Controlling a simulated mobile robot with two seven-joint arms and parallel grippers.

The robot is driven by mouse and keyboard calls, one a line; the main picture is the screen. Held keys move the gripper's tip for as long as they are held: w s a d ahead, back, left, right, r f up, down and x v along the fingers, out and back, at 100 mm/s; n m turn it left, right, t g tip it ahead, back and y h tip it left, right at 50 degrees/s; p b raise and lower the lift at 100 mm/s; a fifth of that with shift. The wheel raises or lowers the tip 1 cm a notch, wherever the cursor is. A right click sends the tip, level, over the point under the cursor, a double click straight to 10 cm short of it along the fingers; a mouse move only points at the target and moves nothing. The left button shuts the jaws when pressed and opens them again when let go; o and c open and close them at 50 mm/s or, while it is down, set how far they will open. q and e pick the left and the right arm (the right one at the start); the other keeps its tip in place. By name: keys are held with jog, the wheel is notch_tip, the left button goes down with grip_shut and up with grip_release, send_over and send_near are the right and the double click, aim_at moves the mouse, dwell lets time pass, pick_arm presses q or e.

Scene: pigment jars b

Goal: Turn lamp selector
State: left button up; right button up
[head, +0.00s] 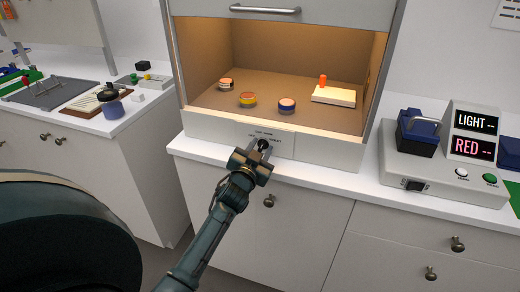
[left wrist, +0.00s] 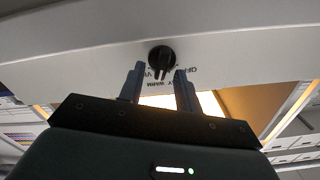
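The lamp selector is a black round knob (head: 264,145) on the white front panel (head: 222,131) below the lit hood. In the left wrist view the knob (left wrist: 162,56) shows just beyond my fingertips, its pointer towards the picture's bottom. Printed labels beside it appear upside down and seem to read OFF, DAY and WARM; my fingers partly hide them. My left gripper (left wrist: 159,72) is open, one finger on each side of the knob's line, with nothing held. In the head view the left gripper (head: 259,151) covers part of the panel at the knob. My right gripper is not in view.
The hood holds several jars, including a yellow-banded one (head: 248,100), and a cream block (head: 334,95) with an orange peg. A device (head: 444,160) with LIGHT and RED displays stands at right. A grey tray (head: 50,92) lies on the left counter.

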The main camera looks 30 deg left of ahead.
pick_arm(q)
jog(key=b+v, duration=0.1)
jog(key=v, duration=1.2)
jog(key=shift+s, duration=0.1)
jog(key=s+d+f+m+g+h+p, duration=0.1)
jog(key=s+d+f+g+h, duration=0.5)
jog(key=s+d+f, duration=0.8)
jog(key=d+f+h, duration=0.1)
jog(key=d+f, duration=0.1)
jog(key=d, duration=0.1)
jog(key=shift+s+d+m+g+h, duration=0.3)
jog(key=shift+s+d+g+h, duration=0.05)
jog(key=shift+g+h, duration=0.05)
